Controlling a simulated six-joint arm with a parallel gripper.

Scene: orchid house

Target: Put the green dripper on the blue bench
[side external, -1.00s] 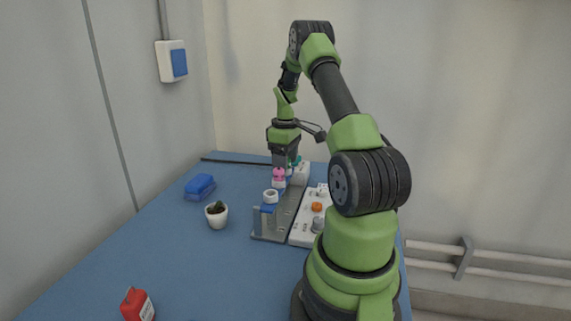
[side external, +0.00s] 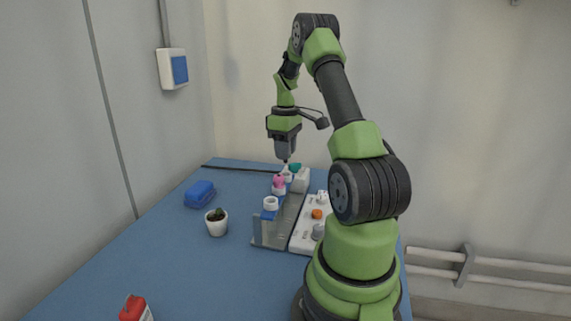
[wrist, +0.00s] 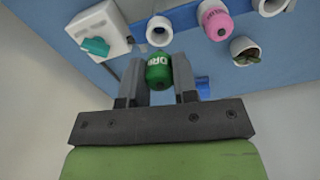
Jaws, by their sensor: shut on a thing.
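The green dripper (wrist: 158,72) is a small green bottle with white lettering, held between the two fingers of my gripper (wrist: 158,62) in the wrist view. In the side view my gripper (side external: 286,158) is above the far end of the grey rack, and the dripper is too small to make out there. An empty white ring holder (wrist: 160,31) is just beyond the dripper in the wrist view. The blue bench (side external: 165,255) spreads under everything, with its surface below my gripper.
A pink dripper (side external: 279,181) sits in the rack (side external: 268,236), near another white ring (side external: 271,203). A white box with a teal part (wrist: 97,46) is beside it.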

